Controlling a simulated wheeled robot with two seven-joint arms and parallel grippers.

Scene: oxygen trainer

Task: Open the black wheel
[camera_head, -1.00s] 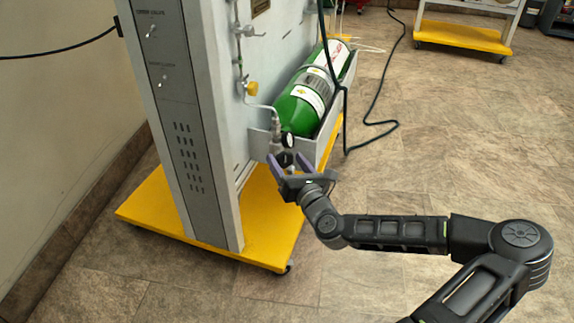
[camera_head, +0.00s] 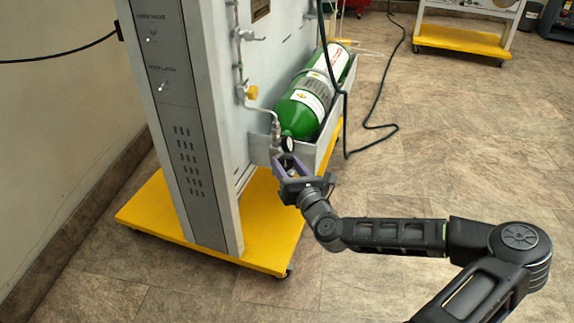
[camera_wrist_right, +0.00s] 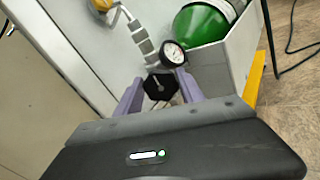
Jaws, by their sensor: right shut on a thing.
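The black wheel (camera_wrist_right: 160,86) is a small dark knob below the round white gauge (camera_wrist_right: 172,53) in the right wrist view. It sits between the two purple fingers of my right gripper (camera_wrist_right: 160,98), which is shut on it. In the head view my right gripper (camera_head: 290,164) is at the lower valve end of the green cylinder (camera_head: 300,113), just below the gauge (camera_head: 287,144). The wheel is mostly hidden there by the fingers. My left gripper is not in view.
The grey panel (camera_head: 185,120) stands on a yellow wheeled base (camera_head: 160,213) left of the gripper. A grey tray (camera_head: 324,139) holds the cylinder. A black cable (camera_head: 376,100) hangs down and lies on the floor to the right. Open tiled floor lies right of the base.

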